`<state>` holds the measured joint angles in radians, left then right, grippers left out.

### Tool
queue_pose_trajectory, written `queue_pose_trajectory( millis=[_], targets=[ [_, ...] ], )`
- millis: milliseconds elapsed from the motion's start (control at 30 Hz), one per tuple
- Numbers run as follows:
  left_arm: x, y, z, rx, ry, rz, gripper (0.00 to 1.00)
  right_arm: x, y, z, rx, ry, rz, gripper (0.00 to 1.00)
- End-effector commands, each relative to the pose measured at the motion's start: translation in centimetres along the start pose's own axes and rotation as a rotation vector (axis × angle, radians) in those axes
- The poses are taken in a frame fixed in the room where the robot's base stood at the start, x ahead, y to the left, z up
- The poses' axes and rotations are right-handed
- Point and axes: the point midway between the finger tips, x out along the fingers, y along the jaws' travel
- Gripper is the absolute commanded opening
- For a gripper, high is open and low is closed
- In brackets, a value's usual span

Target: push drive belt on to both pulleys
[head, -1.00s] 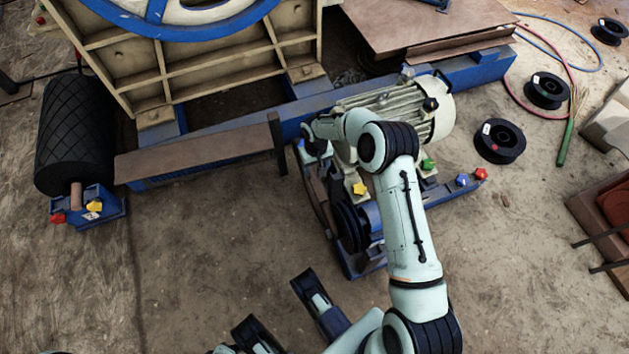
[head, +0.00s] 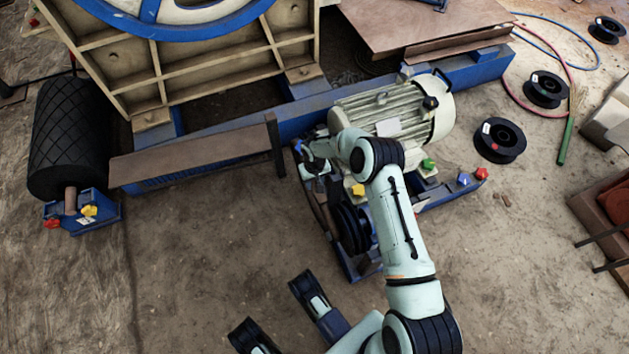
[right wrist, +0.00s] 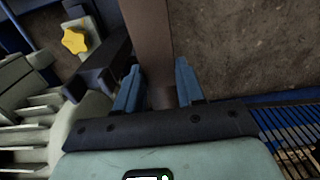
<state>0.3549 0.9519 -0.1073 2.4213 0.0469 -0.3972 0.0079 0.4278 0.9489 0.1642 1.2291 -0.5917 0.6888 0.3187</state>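The motor (head: 395,105) stands on a blue base with coloured star knobs. A black grooved pulley (head: 352,228) sits at its near side, partly behind my right arm. My right gripper (head: 308,160) is beside the motor's left end, above the pulley. In the right wrist view its blue fingers (right wrist: 157,85) are apart, with a brown strip (right wrist: 150,35) running between or just beyond them. The strip may be the drive belt; I cannot tell whether the fingers touch it. A second pulley is not clearly seen.
A brown plate on a blue beam (head: 190,155) lies left of the gripper, ending at a dark upright post (head: 275,145). A black roller (head: 70,140) is at the far left. A yellow knob (right wrist: 75,39) is close to the fingers. Bare floor lies in front.

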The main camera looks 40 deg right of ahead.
Motion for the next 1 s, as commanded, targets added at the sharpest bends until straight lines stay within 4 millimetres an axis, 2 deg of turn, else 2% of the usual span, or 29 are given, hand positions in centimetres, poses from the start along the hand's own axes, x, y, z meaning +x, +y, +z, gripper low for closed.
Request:
queue_pose_trajectory(
  millis=[33,100,267,567,900,933,1000],
  targets=[
    [0.0,0.0,0.0,0.000,0.000,0.000,0.43,0.0,0.0,0.0,0.000,0.000,0.000,0.18],
    [0.0,0.0,0.0,0.001,0.001,0.000,0.43,0.0,0.0,0.0,0.000,0.000,0.000,0.00],
    [-0.2,0.2,-0.2,0.003,0.008,0.004,0.43,-0.4,0.6,0.0,0.001,0.000,0.001,0.00],
    [-1.6,1.7,-1.9,0.026,0.080,0.034,0.43,-3.8,4.7,0.1,0.002,-0.002,0.002,0.00],
    [-1.6,1.9,-2.1,0.028,0.086,0.037,0.43,-4.2,5.3,0.0,-0.001,-0.002,0.005,0.00],
    [-1.6,1.9,-2.1,0.028,0.086,0.037,0.43,-4.2,5.3,0.0,-0.001,-0.002,0.005,0.44],
    [-1.6,1.9,-2.1,0.027,0.085,0.037,0.43,-4.2,5.3,0.0,-0.001,-0.002,0.005,0.64]
  ],
)
